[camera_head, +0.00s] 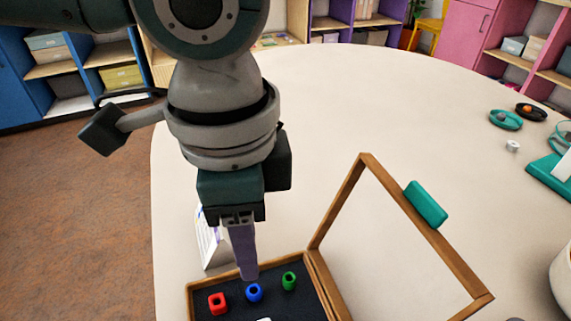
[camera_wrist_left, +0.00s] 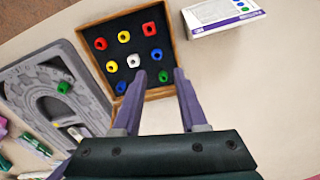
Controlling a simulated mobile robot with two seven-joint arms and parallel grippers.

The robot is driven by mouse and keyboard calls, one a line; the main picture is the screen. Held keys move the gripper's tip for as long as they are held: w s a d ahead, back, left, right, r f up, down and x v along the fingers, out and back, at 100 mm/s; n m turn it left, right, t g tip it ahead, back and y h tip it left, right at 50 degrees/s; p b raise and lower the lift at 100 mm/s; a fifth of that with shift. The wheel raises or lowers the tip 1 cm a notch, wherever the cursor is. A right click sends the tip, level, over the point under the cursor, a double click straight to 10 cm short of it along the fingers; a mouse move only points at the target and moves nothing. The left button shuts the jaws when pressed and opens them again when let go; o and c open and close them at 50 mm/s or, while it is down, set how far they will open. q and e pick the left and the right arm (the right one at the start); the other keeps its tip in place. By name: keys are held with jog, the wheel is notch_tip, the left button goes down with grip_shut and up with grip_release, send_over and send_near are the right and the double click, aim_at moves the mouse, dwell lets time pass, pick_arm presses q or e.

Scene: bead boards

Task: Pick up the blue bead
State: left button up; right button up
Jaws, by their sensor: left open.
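A blue bead (camera_head: 254,292) stands in a dark-lined wooden tray (camera_head: 191,303), between a red bead (camera_head: 217,303) and a green bead (camera_head: 289,281). The same blue bead shows in the left wrist view (camera_wrist_left: 156,55), with the green bead (camera_wrist_left: 164,76) nearer the fingers. A second blue bead (camera_wrist_left: 120,87) sits at the tray's near corner. My left gripper (camera_wrist_left: 159,74) is open and empty, its purple fingers pointing down over the tray; in the head view its fingertip (camera_head: 249,276) appears just behind the blue bead. My right gripper is not seen.
A white printed box (camera_wrist_left: 222,14) stands close by. A grey arch board (camera_wrist_left: 40,95) lies near the tray. The table's middle is clear.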

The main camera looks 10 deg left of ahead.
aim_at(252, 285)
pick_arm(q)
jog(key=f, duration=0.3)
jog(key=shift+s+d+f+b, duration=0.15)
jog(key=shift+s+f+b, duration=0.05)
jog(key=shift+f+b, duration=0.15)
notch_tip(252, 285, down, 5)
jog(key=shift+s+f+b, duration=0.1)
jog(key=shift+f+b, duration=0.05)
jog(key=shift+b, duration=0.6)
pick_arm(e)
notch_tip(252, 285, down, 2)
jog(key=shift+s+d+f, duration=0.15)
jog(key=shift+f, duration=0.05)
pick_arm(q)
grip_shut()
